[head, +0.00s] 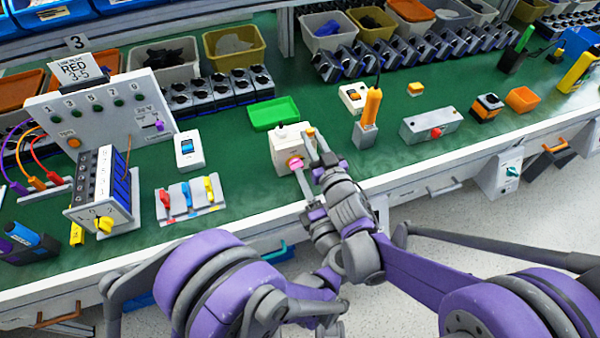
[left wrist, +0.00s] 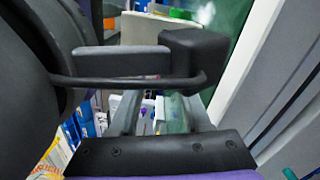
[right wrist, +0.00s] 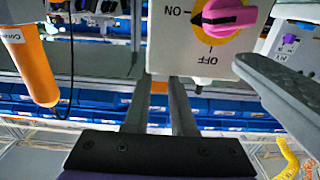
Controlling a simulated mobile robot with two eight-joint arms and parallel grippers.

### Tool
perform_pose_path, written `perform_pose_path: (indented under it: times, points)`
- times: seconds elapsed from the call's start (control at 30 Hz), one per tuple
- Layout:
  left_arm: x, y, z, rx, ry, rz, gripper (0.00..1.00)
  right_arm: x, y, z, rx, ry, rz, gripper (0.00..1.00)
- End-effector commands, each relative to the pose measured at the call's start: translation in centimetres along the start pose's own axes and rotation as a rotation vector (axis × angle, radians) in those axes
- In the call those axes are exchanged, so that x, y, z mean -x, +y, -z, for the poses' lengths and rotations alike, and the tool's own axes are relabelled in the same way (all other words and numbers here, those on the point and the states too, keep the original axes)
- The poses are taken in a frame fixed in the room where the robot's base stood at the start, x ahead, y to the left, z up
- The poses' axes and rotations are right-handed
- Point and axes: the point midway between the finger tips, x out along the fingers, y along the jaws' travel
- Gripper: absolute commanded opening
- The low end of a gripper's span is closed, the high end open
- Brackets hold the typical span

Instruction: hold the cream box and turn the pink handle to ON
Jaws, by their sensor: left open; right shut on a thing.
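The cream box (head: 284,153) stands near the front edge of the green bench mat. Its pink handle (head: 296,163) is on the front face. In the right wrist view the box (right wrist: 165,45) appears upside down; the pink handle (right wrist: 228,17) lies in line with the ON mark, and OFF is lower. My right gripper (head: 317,147) is shut on the box's right side; its fingers (right wrist: 160,80) meet the box edge there, the contact partly hidden. My left gripper (head: 303,180) is open just in front of and below the handle; in the left wrist view its fingers (left wrist: 160,112) are apart.
A green tray (head: 274,113) lies behind the box. An orange-handled tool (head: 371,106) stands to the right, with a grey box with a red button (head: 431,129) farther right.

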Motion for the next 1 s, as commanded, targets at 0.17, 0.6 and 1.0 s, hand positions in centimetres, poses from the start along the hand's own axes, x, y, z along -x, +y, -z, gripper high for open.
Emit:
perform_pose_path:
  times: [0.17, 0.6, 1.0]
  points:
    - [-2.1, 0.0, 0.0, -0.001, 0.0, 0.0, 0.47, 0.0, 0.0, 0.0, 0.0, 0.0, 0.0, 0.0]
    - [-2.7, 0.0, 0.0, -0.001, -0.001, 0.001, 0.39, 0.0, 0.0, 0.0, 0.0, 0.0, 0.0, 0.0]
    - [-2.7, 0.0, 0.0, -0.001, -0.001, 0.001, 0.0, 0.0, 0.0, 0.0, 0.0, 0.0, 0.0, 0.0]
